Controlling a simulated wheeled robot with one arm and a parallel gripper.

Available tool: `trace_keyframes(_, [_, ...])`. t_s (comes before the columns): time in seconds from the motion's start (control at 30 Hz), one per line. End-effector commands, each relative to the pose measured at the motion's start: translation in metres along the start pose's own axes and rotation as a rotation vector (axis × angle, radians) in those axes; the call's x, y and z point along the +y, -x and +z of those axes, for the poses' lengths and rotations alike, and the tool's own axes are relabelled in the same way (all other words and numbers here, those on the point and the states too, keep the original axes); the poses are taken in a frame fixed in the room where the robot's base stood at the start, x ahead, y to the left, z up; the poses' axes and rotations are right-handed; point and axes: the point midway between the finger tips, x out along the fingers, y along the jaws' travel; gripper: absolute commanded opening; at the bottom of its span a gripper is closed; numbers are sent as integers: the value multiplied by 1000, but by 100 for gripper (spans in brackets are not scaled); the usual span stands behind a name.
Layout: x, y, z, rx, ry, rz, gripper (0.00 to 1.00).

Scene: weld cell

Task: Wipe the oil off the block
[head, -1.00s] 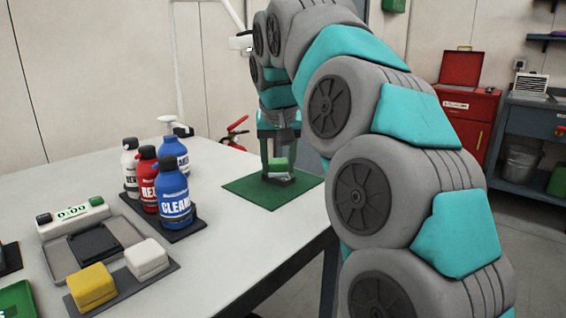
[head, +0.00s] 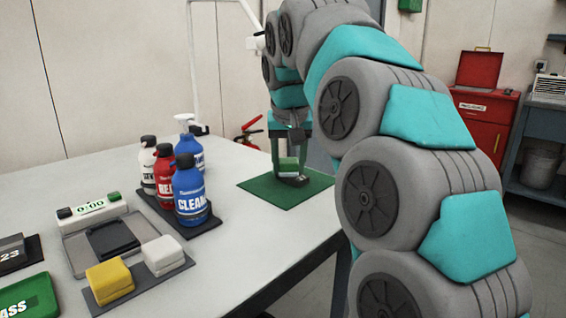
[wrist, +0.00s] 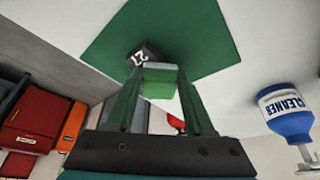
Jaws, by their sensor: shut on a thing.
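A dark block marked 27 (wrist: 146,57) sits on the green mat (wrist: 205,25); the block (head: 294,180) and mat (head: 262,192) also show in the head view at the table's far end. My gripper (head: 289,170) is shut on a pad with a green face (wrist: 160,78), which shows green and pale in the head view (head: 288,164). The pad is over or against the block and hides part of it. I cannot tell whether they touch. No oil can be made out.
Blue (head: 190,195), red (head: 165,182) and white (head: 148,168) bottles stand left of the mat, with a blue spray bottle behind. Yellow (head: 109,281) and white (head: 162,254) pads lie nearer. The table's right edge is close to the mat.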

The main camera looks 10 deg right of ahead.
Motion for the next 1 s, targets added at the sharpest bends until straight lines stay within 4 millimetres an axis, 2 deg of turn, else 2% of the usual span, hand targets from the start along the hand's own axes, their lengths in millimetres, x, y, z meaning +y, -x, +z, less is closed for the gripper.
trace_keyframes(0.63, [26,-8,-24,1,-5,4,0])
trace_keyframes(1.0, [18,2,-19,13,-8,1,0])
